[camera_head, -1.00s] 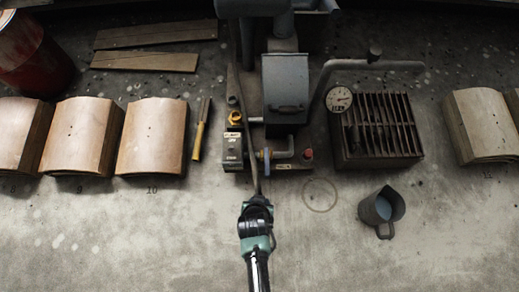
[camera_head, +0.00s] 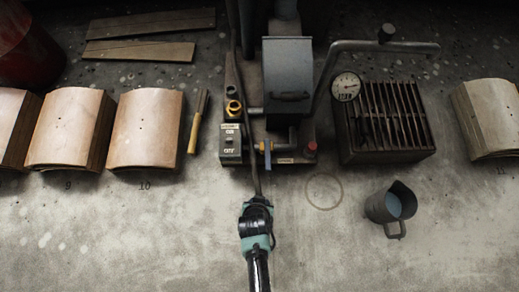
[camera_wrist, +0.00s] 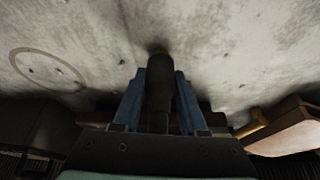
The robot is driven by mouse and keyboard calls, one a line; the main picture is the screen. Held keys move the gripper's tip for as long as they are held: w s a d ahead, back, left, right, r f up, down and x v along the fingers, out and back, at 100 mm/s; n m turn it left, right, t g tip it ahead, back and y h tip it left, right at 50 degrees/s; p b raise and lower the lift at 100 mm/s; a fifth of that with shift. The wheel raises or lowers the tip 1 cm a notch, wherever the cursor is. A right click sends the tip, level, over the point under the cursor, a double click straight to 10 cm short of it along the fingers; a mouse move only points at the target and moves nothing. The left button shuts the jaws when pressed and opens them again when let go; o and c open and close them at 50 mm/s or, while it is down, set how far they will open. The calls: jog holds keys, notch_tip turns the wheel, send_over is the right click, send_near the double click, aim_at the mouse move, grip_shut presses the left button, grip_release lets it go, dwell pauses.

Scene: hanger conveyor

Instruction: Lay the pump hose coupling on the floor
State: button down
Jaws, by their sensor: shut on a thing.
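My gripper (camera_head: 257,212) is in front of the pump machine in the head view, over the pale concrete floor (camera_head: 180,240). In the wrist view its two blue fingers (camera_wrist: 159,85) are shut on the dark, cylindrical pump hose coupling (camera_wrist: 159,98), whose end points at the floor. I cannot tell whether that end touches the floor. In the head view the coupling is mostly hidden by my gripper. The dark hose (camera_head: 254,165) runs up from the gripper toward the machine. Brass fittings (camera_head: 234,107) show on the machine's left block.
A grey jug (camera_head: 378,207) stands to the right, below a slatted rack (camera_head: 390,150) with a gauge (camera_head: 346,86). A yellow-handled tool (camera_head: 194,137) lies left of the machine. Stacks of curved sheets (camera_head: 145,130) stand on both sides. Floor at the lower left is clear.

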jog(key=shift+c, duration=2.2)
grip_release()
jog(key=shift+r, duration=0.2)
jog(key=p+v, duration=0.9)
jog(key=v, duration=0.2)
jog(key=shift+s+r, duration=0.25)
jog(key=shift+r, duration=0.1)
